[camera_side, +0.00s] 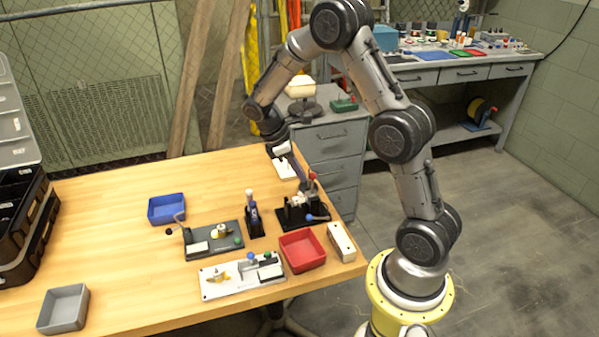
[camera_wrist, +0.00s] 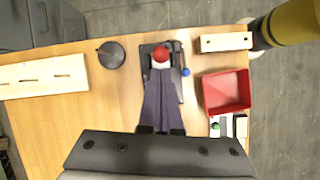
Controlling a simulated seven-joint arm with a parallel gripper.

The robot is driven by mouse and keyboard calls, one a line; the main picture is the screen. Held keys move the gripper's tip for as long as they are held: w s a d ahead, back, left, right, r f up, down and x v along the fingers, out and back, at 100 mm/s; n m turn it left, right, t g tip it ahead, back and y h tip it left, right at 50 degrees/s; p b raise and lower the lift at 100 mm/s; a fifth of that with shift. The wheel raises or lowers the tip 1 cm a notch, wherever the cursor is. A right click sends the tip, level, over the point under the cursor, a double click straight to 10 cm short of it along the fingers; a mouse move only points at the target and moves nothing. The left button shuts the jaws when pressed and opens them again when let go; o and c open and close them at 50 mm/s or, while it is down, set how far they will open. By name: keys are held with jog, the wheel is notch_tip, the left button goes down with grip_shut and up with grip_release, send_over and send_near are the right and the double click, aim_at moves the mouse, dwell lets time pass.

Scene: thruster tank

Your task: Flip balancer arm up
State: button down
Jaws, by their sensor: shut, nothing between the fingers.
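A black-based device (camera_side: 290,218) stands near the table's right edge. It has a red ball knob (camera_side: 312,175) on top and a blue ball (camera_side: 311,217) low at its side. In the wrist view the red knob (camera_wrist: 160,56) sits above a white piece, just past my fingertips, and the blue ball (camera_wrist: 186,72) is to its right. My gripper (camera_wrist: 160,80) is shut and empty, pointing at the device. It also shows in the side view (camera_side: 301,183) close beside the red knob. I cannot tell whether it touches, or which part is the balancer arm.
A red tray (camera_side: 302,252) and a white block (camera_side: 341,242) stand close to the device. A dark upright holder (camera_side: 254,221), a grey plate with fittings (camera_side: 213,253) and a white fixture plate (camera_side: 240,283) lie left. A white board (camera_wrist: 42,76) and round black stand (camera_wrist: 111,56) are left in the wrist view.

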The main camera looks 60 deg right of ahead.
jog(key=shift+s+d+r, duration=0.1)
jog(key=shift+s+d, duration=0.1)
jog(key=shift+s+d+r+t+y, duration=0.1)
jog(key=shift+s+d+t+y, duration=0.15)
jog(key=shift+t+y, duration=0.2)
jog(key=shift+s+d+r+t+y, duration=0.15)
jog(key=shift+s+d+t+y, duration=0.7)
jog(key=shift+y, duration=0.1)
jog(key=s+d+f+t+y, duration=0.2)
jog(key=s+d+f, duration=0.4)
jog(key=f, duration=0.1)
jog(key=shift+s+d+t+y, duration=0.2)
jog(key=shift+s+t+y, duration=0.2)
